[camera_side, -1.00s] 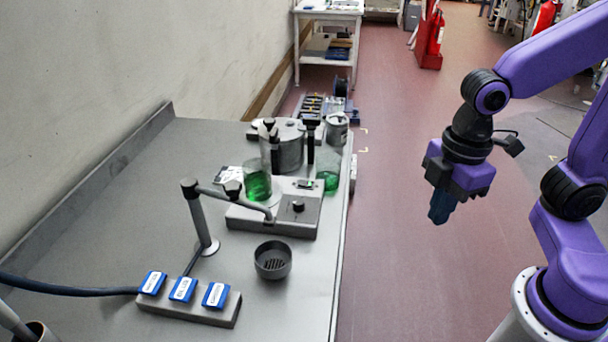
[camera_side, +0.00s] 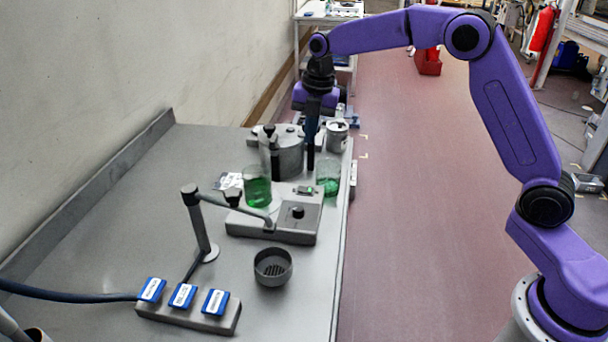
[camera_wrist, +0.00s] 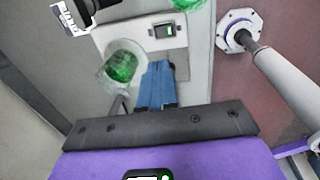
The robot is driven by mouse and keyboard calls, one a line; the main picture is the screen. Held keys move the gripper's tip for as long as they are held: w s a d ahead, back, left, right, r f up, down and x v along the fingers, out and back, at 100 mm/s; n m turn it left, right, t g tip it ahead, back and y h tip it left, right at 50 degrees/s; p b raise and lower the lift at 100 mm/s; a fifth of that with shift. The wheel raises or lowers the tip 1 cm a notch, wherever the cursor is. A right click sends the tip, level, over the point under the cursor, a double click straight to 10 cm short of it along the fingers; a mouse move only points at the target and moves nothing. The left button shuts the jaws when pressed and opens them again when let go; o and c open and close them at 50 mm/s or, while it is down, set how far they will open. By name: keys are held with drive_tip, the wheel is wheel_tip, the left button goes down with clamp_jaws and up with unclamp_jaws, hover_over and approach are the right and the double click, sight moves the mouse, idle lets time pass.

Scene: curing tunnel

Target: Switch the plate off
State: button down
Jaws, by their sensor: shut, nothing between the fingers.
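My gripper (camera_side: 310,138) is shut and empty, pointing down above the bench behind the plate in the side view. Its blue fingers (camera_wrist: 157,70) show in the wrist view, right of a green glass (camera_wrist: 122,66).
A stand with a jointed arm (camera_side: 198,225) reaches over the plate from the left. A grey pot (camera_side: 285,153) and a metal can (camera_side: 337,136) stand behind. A dark round cup (camera_side: 273,266) and a block of blue labelled switches (camera_side: 190,308) are in front.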

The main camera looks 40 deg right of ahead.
sight(302, 188)
drive_tip(key=f, duration=0.4)
drive_tip(key=w+f, duration=0.1)
drive_tip(key=f, duration=0.4)
drive_tip(key=a+f, duration=0.1)
drive_tip(key=f, duration=0.4)
drive_tip(key=shift+w, duration=0.2)
drive_tip(key=shift+a, duration=0.1)
